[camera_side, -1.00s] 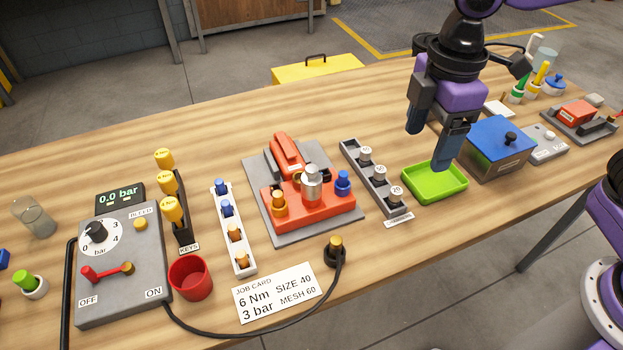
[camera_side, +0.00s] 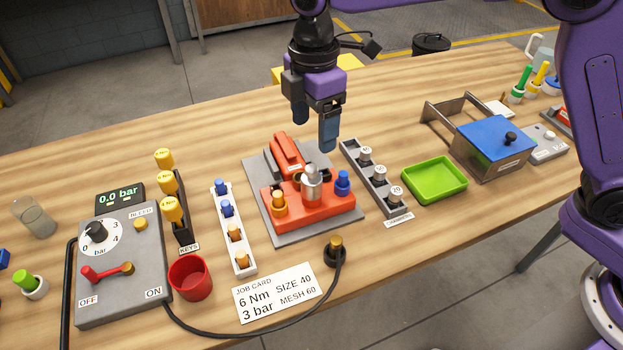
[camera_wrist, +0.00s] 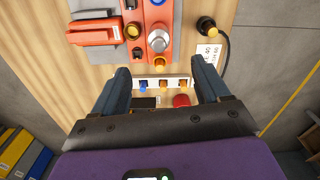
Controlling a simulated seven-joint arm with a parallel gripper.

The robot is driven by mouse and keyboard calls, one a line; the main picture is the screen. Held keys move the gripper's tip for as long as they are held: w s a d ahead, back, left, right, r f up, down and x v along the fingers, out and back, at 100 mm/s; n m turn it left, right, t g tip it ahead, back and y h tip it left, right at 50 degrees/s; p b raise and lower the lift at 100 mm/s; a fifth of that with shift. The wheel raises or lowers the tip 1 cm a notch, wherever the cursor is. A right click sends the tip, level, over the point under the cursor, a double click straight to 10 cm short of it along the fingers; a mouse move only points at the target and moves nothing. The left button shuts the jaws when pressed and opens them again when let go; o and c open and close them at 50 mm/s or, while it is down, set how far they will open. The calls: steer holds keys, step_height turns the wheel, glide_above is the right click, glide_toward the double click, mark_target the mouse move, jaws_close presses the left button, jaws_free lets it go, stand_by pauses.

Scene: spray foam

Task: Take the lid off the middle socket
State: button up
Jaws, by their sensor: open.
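The red block (camera_side: 318,217) sits on a grey plate (camera_side: 262,209). A silver metal cylinder with a narrower top (camera_side: 311,184) stands upright at its middle socket, between an orange-yellow fitting on the left and a blue one on the right. In the wrist view the silver top (camera_wrist: 158,41) shows beyond the fingers. Whether it is a separate lid I cannot tell. My gripper (camera_side: 315,128) is open and empty, above and behind the block. Its fingers (camera_wrist: 161,80) also show in the wrist view, apart with nothing held.
A pale strip with blue and orange pieces (camera_side: 232,230) stands left of the block. A grey rack with numbered silver knobs (camera_side: 377,180) and a green tray (camera_side: 434,179) stand right. A red cup (camera_side: 190,278), job card and hose lie in front.

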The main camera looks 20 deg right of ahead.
mark_target(312, 179)
step_height(312, 179, down, 14)
steer(key=shift+w+a+r, duration=0.1)
steer(key=shift+r, duration=0.05)
steer(key=c, duration=1.1)
